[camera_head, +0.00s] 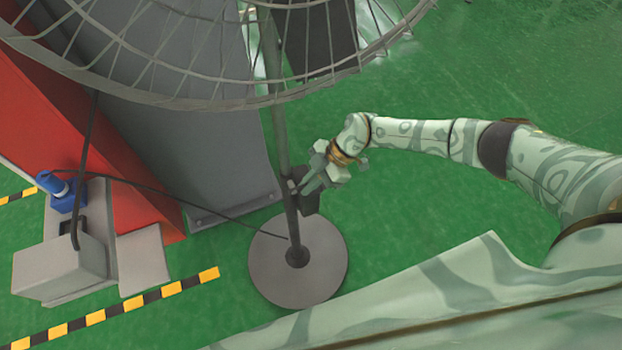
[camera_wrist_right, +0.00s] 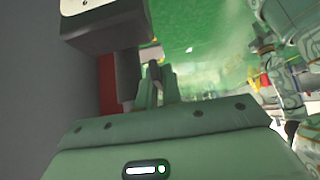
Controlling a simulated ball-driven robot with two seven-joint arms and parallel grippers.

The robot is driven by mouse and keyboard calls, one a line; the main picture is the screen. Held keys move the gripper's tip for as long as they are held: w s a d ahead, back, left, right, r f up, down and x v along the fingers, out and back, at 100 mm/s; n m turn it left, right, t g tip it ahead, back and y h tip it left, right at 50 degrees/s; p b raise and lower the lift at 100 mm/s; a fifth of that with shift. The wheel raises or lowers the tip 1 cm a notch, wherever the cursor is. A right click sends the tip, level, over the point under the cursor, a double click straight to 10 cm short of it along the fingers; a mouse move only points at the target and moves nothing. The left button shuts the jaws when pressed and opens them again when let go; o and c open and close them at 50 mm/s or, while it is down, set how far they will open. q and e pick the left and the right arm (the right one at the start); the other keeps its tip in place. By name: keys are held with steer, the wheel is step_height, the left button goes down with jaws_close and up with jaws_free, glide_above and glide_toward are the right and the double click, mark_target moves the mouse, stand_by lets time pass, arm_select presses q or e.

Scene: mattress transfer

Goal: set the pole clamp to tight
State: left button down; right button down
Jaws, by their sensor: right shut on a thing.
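The fan's upright pole (camera_head: 280,130) rises from a round grey base (camera_head: 270,270) on the floor. The pole clamp (camera_head: 310,202) is a dark block low on the pole, partly covered by my right gripper. My right gripper (camera_head: 306,186) reaches it from the right. In the right wrist view, the gripper's fingers (camera_wrist_right: 156,88) are shut on a small dark upright piece, which looks like the clamp lever (camera_wrist_right: 154,70). A dark grey block (camera_wrist_right: 103,28) with a pale face is close at the upper left there. The clamp's exact setting cannot be read. My left gripper is out of view.
The wire fan cage (camera_head: 200,98) hangs over the top left. A red and grey machine frame (camera_head: 75,140) stands left of the pole. Green floor (camera_head: 420,210) is clear at right.

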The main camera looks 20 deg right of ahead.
stand_by(0.3)
steer(key=c, duration=1.6)
jaws_free()
steer(key=shift+o, duration=0.2)
steer(key=p+v, duration=0.4)
steer(key=v, duration=1.2)
steer(key=shift+r, duration=0.2)
